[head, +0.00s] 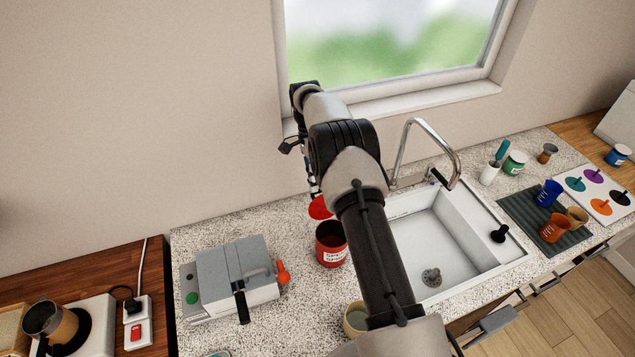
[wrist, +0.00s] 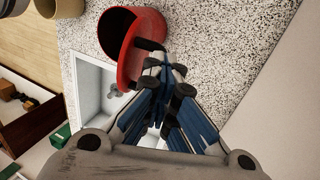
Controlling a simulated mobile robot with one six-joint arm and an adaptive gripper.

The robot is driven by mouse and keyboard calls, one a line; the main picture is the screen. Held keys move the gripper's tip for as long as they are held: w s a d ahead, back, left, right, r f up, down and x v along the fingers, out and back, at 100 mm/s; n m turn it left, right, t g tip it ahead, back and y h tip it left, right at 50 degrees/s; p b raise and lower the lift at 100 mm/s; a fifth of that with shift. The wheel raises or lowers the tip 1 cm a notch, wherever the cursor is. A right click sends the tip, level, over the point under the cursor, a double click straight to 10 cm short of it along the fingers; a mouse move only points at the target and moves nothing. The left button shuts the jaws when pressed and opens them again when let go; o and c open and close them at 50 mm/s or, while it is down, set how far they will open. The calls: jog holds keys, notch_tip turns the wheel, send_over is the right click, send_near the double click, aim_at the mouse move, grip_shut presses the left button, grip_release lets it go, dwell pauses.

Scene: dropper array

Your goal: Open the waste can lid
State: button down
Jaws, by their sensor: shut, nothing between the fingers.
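The red waste can (head: 331,250) with a white label stands on the speckled counter, left of the sink. Its round red lid (head: 320,207) is tilted up at the back of the rim, and the dark inside of the can shows. My gripper (head: 315,190) is above and behind the lid, partly hidden by my arm in the head view. In the wrist view, my gripper (wrist: 168,72) is shut and empty, its fingertips right beside the lid (wrist: 128,62). I cannot tell whether they touch. The can (wrist: 148,27) is just beyond them.
The sink (head: 440,240) and its curved faucet (head: 425,150) are right of the can. A grey device (head: 235,275) with an orange knob stands to the left. A beige cup (head: 355,319) is in front. The wall and window (head: 390,40) are close behind my arm.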

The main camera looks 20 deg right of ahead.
jog(key=c, duration=2.4)
grip_release()
jog(key=shift+s+f+g, duration=0.3)
jog(key=shift+s+f, duration=0.25)
jog(key=shift+f, duration=0.2)
jog(key=c, duration=1.7)
grip_release()
jog(key=shift+r, duration=0.1)
notch_tip(320, 180, up, 10)
jog(key=shift+w+r, duration=0.15)
